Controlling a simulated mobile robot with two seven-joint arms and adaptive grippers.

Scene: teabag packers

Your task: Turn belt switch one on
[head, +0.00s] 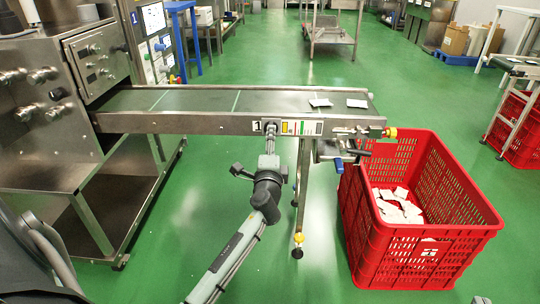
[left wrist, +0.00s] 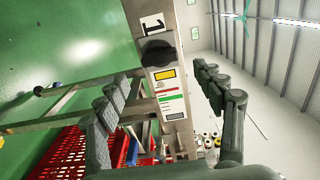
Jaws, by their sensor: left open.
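Belt switch one is a black rotary knob (left wrist: 158,53) on the conveyor's metal side rail, beside a plate marked "1" (left wrist: 152,25). Its on or off position cannot be told. In the head view my left gripper (head: 271,136) reaches up to the rail and covers most of the knob. In the left wrist view its two dark fingers (left wrist: 163,93) are apart, one on each side of the rail, with nothing held between them. The knob lies ahead of the fingertips, apart from them.
The conveyor belt (head: 200,101) carries white teabag packets (head: 320,102) near its right end. A red crate (head: 430,245) with several packets stands below that end. A steel machine with knobs (head: 40,115) is at the left. Green floor (head: 320,220) is clear in front.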

